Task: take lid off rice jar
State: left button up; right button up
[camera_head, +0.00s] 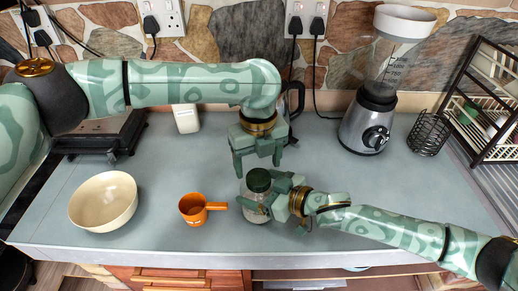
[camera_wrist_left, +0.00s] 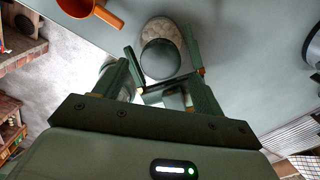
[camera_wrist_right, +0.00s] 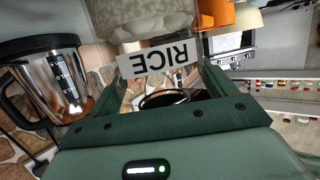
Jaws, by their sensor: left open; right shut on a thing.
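The rice jar (camera_head: 254,213) is clear glass with white grains inside and a dark green lid (camera_head: 258,180) on top. It stands near the counter's front edge. Its RICE label (camera_wrist_right: 160,62) is upside down in the right wrist view. My right gripper (camera_head: 268,203) is shut on the jar body from the right, below the lid. My left gripper (camera_head: 257,164) is open and points down just above and behind the lid, seemingly apart from it. The lid also shows between its fingers in the left wrist view (camera_wrist_left: 160,58).
An orange cup (camera_head: 192,209) with a handle and a cream bowl (camera_head: 103,202) stand left of the jar. A blender (camera_head: 372,118), a wire basket (camera_head: 428,133) and a dish rack (camera_head: 483,115) stand at right. A kettle (camera_head: 296,97) is partly hidden behind my left gripper. The right-front counter is clear beyond my arm.

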aim_at(258, 177)
pick_arm(q)
jog(key=shift+f, duration=1.9)
jog(key=c, duration=1)
jog(key=n, duration=0.9)
jog(key=shift+r, duration=0.1)
jog(key=n, duration=0.7)
jog(key=shift+n, duration=0.4)
jog(key=o, duration=1.1)
jog(key=shift+c, duration=0.2)
